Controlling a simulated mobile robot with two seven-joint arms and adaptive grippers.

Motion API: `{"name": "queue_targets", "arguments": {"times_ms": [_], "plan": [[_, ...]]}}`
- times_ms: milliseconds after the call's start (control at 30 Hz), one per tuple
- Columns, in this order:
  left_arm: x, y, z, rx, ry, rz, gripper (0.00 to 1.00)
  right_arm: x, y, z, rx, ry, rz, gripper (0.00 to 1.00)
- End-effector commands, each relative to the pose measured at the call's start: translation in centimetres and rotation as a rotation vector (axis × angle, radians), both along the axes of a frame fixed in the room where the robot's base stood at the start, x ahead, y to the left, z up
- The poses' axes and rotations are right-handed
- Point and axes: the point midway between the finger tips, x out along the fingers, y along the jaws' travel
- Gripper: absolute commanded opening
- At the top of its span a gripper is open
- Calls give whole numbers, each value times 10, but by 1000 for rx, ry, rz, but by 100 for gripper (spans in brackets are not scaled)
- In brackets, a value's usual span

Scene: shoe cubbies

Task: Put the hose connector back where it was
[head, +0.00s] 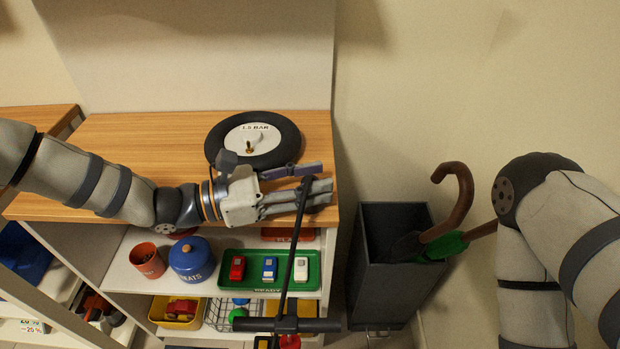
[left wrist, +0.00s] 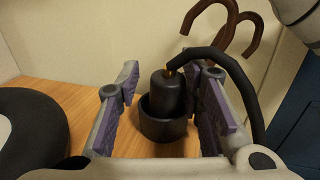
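The hose connector (left wrist: 166,96) is a black cylinder with a brass fitting on top, where a black hose (left wrist: 222,60) joins it. In the left wrist view it stands upright with its lower end inside a dark round cup (left wrist: 163,130) on the wooden top. My left gripper (head: 322,181) reaches over the right end of the shelf top. Its purple-padded fingers, seen in the left wrist view (left wrist: 163,88), are open on both sides of the connector, with gaps visible on each side. In the head view the gripper hides the connector and cup. My right gripper is out of view.
A black tyre (head: 287,152) with a white "1.5 BAR" centre and brass valve lies behind the gripper. A black T-handle (head: 287,325) stands in front of the shelf. A dark bin (head: 380,275) with umbrellas stands right. Shelves below hold a green tray (head: 250,284).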

Motion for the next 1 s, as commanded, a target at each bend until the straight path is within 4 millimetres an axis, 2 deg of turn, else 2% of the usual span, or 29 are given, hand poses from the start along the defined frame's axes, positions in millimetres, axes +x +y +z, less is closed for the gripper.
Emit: {"name": "queue_targets", "arguments": {"times_ms": [33, 267, 367, 433, 800, 1000], "plan": [[-4, -1, -7, 8, 11, -7, 42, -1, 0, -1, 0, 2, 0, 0], [-5, -1, -8, 11, 13, -9, 42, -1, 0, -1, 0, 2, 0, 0], [-5, -1, -3, 12, 12, -11, 42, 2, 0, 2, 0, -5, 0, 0], [-5, -1, 8, 13, 7, -10, 42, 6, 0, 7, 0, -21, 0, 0], [-24, 82, 7, 5, 8, 0, 42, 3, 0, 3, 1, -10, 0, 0], [-32, 110, 8, 5, 5, -3, 42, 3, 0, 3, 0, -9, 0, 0]]}}
